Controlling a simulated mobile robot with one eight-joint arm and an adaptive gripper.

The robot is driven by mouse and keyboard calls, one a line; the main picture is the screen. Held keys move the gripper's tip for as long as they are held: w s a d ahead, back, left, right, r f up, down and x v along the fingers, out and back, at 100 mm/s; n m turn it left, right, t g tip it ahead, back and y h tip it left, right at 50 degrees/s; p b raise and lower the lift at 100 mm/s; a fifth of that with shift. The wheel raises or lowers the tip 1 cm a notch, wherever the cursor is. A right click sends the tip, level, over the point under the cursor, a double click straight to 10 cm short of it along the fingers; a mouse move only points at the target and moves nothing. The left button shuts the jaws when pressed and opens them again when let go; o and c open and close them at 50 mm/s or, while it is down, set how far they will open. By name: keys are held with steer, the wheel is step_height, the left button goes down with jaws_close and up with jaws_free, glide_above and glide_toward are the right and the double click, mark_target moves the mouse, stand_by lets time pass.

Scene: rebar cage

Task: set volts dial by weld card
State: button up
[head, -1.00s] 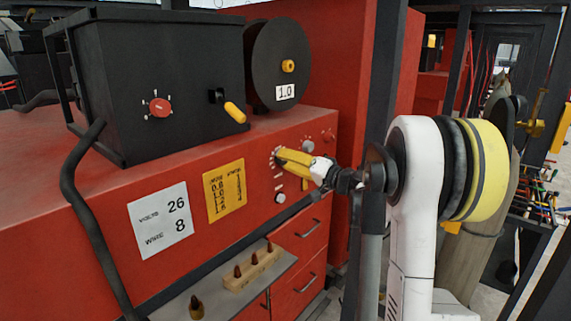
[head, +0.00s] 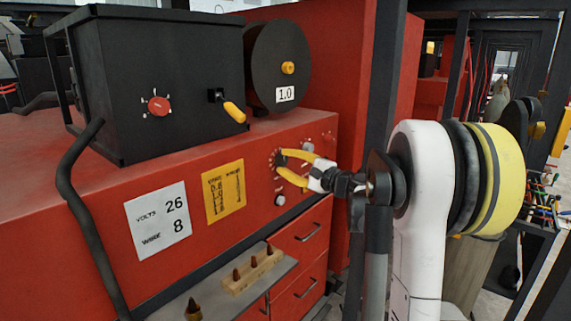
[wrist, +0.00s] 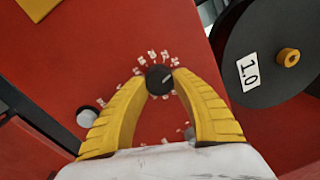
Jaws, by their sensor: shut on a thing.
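The weld card (head: 157,221) is a white sheet on the red cabinet front, reading VOLTS 26 and WIRE 8. The volts dial (wrist: 159,80) is a small dark round knob with a pale pointer mark, ringed by white numbers too small to read surely. In the wrist view its pointer tilts up and right. My gripper (wrist: 160,77) has its yellow fingers shut on the dial, one tip on each side. In the head view my gripper (head: 282,166) reaches the panel from the right, one finger above the other, and partly hides the dial.
A yellow chart (head: 223,191) is beside the card. Another knob (head: 308,146) and a grey round knob (head: 280,200) are close to my fingers. A black box with a red knob (head: 158,106) and a spool (head: 278,65) marked 1.0 stand on top. A dark post (head: 383,120) is near my arm.

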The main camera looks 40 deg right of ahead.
steer(key=m, duration=0.6)
stand_by(0.5)
steer(key=o, duration=1.2)
steer(key=shift+f, duration=0.1)
steer(key=v, duration=1.2)
steer(key=shift+r, duration=0.2)
steer(key=shift+a, duration=0.25)
